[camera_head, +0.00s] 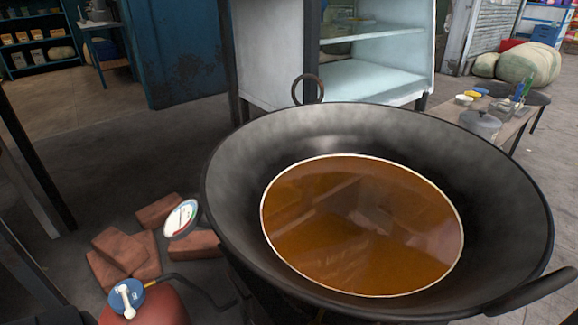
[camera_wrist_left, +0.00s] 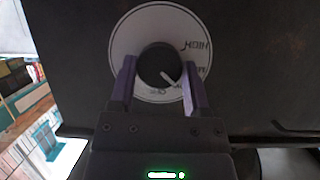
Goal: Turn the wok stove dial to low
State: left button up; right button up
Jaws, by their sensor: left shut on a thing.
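The dial's black knob (camera_wrist_left: 159,65) sits on a round white plate (camera_wrist_left: 150,22) on a dark panel in the left wrist view. The label HIGH appears upside down at the plate's right, with more lettering below it. The knob's white pointer mark slants to the lower right; the label there is partly hidden by a finger. My left gripper (camera_wrist_left: 158,75) is shut on the knob, one purple finger on each side. The black wok (camera_head: 235,165) holds brown liquid (camera_head: 360,230) in the head view. I cannot make out the dial there. My right gripper is in neither view.
Bricks (camera_head: 125,245) and a red gas cylinder (camera_head: 155,308) with a blue regulator (camera_head: 127,298) are at lower left. A low table (camera_head: 505,125) stands at right.

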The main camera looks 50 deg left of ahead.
pick_arm(q)
jog(key=shift+d+m+y+p, duration=0.1)
jog(key=shift+m+y+p, duration=0.3)
jog(key=shift+m, duration=0.2)
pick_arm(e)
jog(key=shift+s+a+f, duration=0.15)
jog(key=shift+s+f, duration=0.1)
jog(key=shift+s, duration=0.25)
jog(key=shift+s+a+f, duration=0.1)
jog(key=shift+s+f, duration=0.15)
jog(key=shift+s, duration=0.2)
pick_arm(q)
jog(key=o, duration=1)
jog(key=shift+o, duration=1.4)
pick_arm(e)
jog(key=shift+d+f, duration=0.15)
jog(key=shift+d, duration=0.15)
